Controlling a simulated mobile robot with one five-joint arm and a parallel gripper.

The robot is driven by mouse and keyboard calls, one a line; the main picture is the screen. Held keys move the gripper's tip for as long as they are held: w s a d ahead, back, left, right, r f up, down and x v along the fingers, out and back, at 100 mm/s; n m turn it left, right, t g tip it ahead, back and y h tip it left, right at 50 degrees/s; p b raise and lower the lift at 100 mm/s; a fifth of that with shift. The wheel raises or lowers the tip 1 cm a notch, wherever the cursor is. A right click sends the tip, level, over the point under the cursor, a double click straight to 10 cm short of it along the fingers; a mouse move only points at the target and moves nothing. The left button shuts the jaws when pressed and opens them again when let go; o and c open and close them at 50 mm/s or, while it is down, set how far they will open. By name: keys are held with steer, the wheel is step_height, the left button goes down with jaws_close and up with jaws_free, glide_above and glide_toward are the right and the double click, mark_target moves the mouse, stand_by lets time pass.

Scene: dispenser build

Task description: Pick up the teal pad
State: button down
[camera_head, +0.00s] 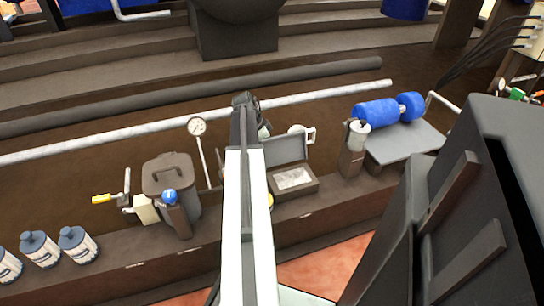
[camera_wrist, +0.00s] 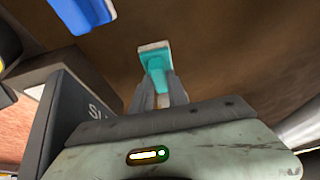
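The teal pad (camera_wrist: 157,72) shows in the wrist view between the tips of my gripper (camera_wrist: 159,88). It has a pale face at its far end, and a narrower teal part runs back between the two grey fingers. The fingers are close together and appear shut on this narrow part. In the head view my gripper (camera_head: 244,102) is at the far end of my white arm, above the brown surface behind the ledge. I cannot make out the teal pad in the head view; my arm and gripper likely hide it.
Along the ledge stand several bottles (camera_head: 78,244), a brown bin (camera_head: 171,178), a gauge (camera_head: 197,127), an open-lidded box (camera_head: 291,180) and a canister (camera_head: 357,136). A blue roller (camera_head: 376,113) lies by a grey plate (camera_head: 405,142). A long pale pipe (camera_head: 95,146) runs behind.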

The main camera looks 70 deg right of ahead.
steer(key=shift+r, duration=0.15)
step_height(320, 180, up, 18)
steer(key=p, duration=1.8)
